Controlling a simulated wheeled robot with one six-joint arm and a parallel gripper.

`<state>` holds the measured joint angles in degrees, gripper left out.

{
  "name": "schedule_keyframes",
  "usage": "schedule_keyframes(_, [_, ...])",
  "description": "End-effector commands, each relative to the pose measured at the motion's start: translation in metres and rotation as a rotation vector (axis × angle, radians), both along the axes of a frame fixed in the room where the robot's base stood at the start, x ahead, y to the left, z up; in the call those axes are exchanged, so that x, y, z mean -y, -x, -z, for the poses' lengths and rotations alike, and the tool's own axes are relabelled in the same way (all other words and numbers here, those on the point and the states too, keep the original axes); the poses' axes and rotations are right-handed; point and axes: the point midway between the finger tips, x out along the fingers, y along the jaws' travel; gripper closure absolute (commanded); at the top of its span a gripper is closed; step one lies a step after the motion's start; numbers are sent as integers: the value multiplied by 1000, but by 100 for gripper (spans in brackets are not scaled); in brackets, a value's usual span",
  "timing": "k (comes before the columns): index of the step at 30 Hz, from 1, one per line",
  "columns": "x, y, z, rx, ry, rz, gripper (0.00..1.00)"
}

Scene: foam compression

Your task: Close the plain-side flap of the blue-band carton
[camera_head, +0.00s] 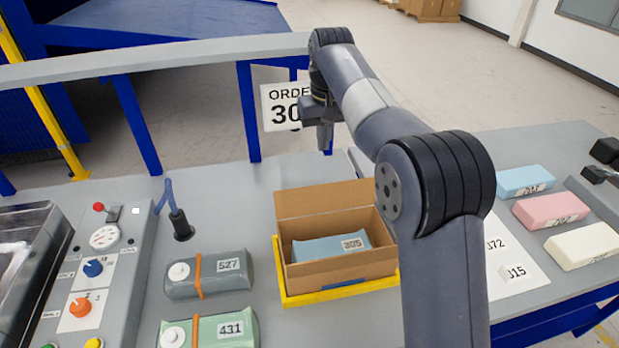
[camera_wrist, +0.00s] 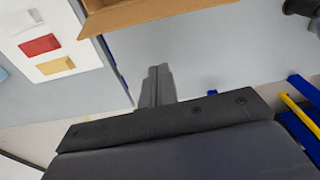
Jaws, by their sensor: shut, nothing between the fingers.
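The brown carton (camera_head: 340,269) stands open in a yellow tray (camera_head: 290,299) at the table's middle. One flap (camera_head: 320,198) stands up along its far side. A blue-grey pack (camera_head: 318,247) labelled 305 lies inside. A short blue strip (camera_head: 345,284) shows low at the front; I cannot tell whether it is on the carton or the tray. My gripper (camera_head: 325,150) is shut and empty, pointing down beyond the carton's far side, apart from it. In the wrist view, my shut fingers (camera_wrist: 157,72) are below the carton's edge (camera_wrist: 150,14). My arm hides the carton's right side.
Grey pack 527 (camera_head: 208,275) and green pack 431 (camera_head: 225,329) lie left of the tray. A control panel (camera_head: 95,270) is further left. Blue, pink (camera_head: 550,209) and cream blocks lie right. A sign (camera_head: 281,107) hangs behind my gripper, below a grey rail (camera_head: 160,62).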

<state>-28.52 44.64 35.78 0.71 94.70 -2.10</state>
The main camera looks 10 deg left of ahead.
Motion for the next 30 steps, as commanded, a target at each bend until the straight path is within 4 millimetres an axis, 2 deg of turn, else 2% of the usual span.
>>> schedule_keyframes(4, [1,-6,-2,11,5,81,100])
schedule_keyframes(8, [1,-7,8,8,7,90,100])
schedule_keyframes(14, [0,-9,44,6,8,88,100])
schedule_keyframes(21, [-2,-13,96,6,8,87,100])
schedule_keyframes(30, [10,13,88,9,6,86,100])
